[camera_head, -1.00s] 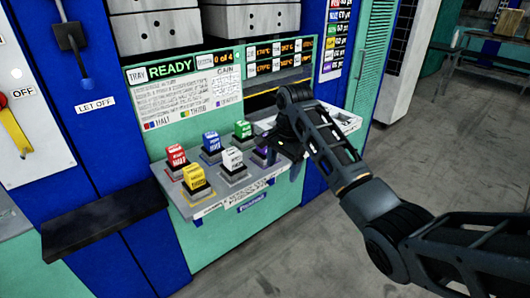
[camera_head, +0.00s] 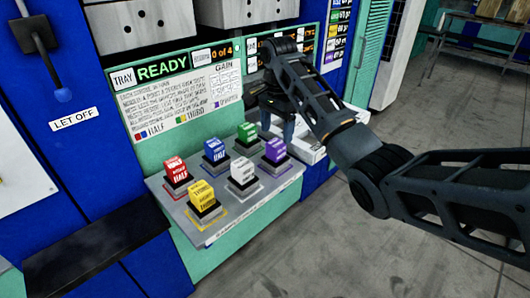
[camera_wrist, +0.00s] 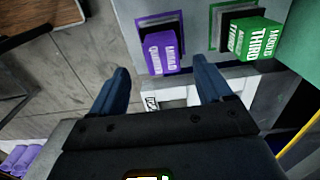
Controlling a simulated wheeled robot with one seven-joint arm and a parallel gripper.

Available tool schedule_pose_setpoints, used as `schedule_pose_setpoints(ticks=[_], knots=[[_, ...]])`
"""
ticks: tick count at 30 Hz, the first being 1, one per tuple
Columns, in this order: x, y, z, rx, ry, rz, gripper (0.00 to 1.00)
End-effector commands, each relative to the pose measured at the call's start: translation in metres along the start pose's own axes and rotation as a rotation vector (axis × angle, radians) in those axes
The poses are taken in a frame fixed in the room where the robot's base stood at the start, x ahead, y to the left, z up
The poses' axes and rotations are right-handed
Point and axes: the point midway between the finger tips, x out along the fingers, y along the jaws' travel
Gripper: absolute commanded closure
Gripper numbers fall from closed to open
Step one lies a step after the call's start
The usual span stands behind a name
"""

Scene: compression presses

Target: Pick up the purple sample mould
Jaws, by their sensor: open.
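The purple sample mould (camera_head: 276,151) stands in its holder at the back right of the grey shelf (camera_head: 223,222). In the wrist view the purple mould (camera_wrist: 163,50) appears upside down, ahead of the gap between my fingers. My gripper (camera_wrist: 160,67) is open, with nothing between its blue fingers. In the head view my gripper (camera_head: 288,122) hangs behind and above the purple mould, partly hidden by my own arm. I cannot tell the exact gap between the fingertips and the mould.
Green (camera_head: 247,132), blue (camera_head: 214,149), red (camera_head: 175,168), white (camera_head: 242,171) and yellow (camera_head: 201,192) moulds stand nearby on the same shelf. The green one (camera_wrist: 256,38) is closest in the wrist view. A white tray (camera_head: 310,150) lies right of the purple mould. The press panel (camera_head: 185,95) rises behind.

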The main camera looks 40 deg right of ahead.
Motion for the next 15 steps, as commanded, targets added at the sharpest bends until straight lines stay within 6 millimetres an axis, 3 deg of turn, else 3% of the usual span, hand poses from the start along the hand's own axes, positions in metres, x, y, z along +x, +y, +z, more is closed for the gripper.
schedule_pose_setpoints(ticks=[15], knots=[[0.045, 0.002, -0.002, 0.0, -0.001, 0.003, 0.21]])
